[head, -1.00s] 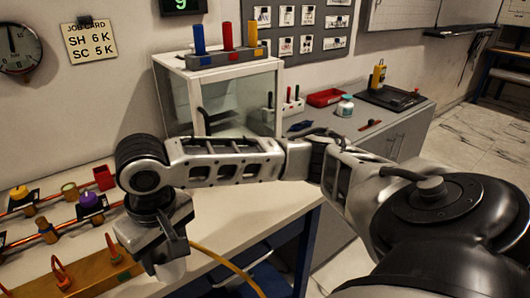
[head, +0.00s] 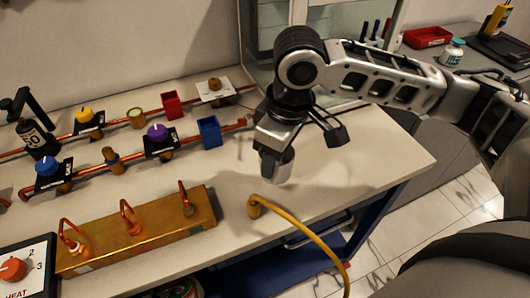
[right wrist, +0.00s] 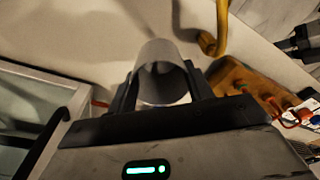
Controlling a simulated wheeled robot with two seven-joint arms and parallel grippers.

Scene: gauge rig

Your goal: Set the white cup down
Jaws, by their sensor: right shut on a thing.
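The white cup (head: 279,170) is held by my right gripper (head: 274,158), above the right part of the white workbench (head: 345,150) in the head view. The cup also shows in the right wrist view (right wrist: 162,80), between the two dark fingers of the right gripper (right wrist: 163,92). The gripper is shut on the cup's sides. I cannot tell exactly whether the cup's bottom touches the bench or hangs just above it.
A yellow hose (head: 310,235) rises from a fitting (head: 255,206) just in front of the cup. A brass manifold (head: 150,235) with copper hooks lies to the left. Copper pipes with knobs, a blue box (head: 209,132) and a red box (head: 170,105) stand behind. Bare bench lies right of the cup.

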